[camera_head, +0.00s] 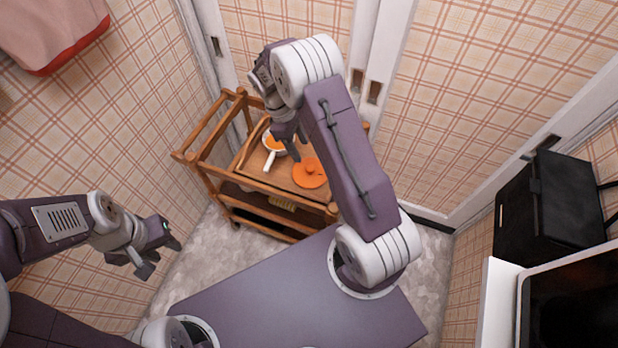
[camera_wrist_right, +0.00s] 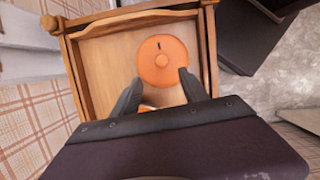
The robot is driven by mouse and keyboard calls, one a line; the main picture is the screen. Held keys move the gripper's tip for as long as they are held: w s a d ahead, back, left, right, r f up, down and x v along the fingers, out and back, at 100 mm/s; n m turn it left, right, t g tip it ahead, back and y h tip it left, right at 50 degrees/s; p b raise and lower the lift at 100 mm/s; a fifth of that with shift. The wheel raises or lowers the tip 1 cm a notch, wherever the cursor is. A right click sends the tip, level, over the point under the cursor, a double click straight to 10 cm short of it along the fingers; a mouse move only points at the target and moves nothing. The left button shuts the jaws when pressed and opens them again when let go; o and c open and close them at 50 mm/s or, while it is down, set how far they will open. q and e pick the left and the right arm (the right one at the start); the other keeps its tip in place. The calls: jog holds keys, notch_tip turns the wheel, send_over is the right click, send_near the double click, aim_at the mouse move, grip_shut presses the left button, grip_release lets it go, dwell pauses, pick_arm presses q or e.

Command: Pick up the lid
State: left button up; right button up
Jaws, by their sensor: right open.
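The orange round lid (camera_head: 310,172) with a small knob lies on the top shelf of the wooden cart (camera_head: 221,170) in the head view. In the right wrist view the lid (camera_wrist_right: 163,61) lies beyond my fingertips, with its knob near its middle. A white pan with orange inside (camera_head: 273,143) stands beside the lid, its handle toward the front. My right gripper (camera_head: 291,150) is open and empty above the pan; it also shows in the right wrist view (camera_wrist_right: 158,84). My left gripper (camera_head: 160,258) is at the lower left, away from the cart, with its fingers apart.
The cart's raised wooden rails (camera_wrist_right: 71,75) surround the top shelf. A black box (camera_head: 548,208) stands at the right beside a white appliance (camera_head: 503,300). Doors and plaid walls close in behind the cart. Floor (camera_head: 195,272) shows to the left.

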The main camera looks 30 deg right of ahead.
aim_at(310, 168)
jog(key=x, duration=0.3)
jog(key=shift+s+d+f+b, duration=0.1)
jog(key=shift+d+f+b, duration=0.05)
jog(key=shift+f+b, duration=0.15)
jog(key=shift+s+b+x, duration=0.15)
jog(key=shift+b+x, duration=0.1)
jog(key=shift+x, duration=1.1)
jog(key=shift+s+b+x, duration=0.2)
jog(key=shift+b+x, duration=0.05)
jog(key=shift+x, duration=1.1)
jog(key=shift+r, duration=0.1)
grip_shut()
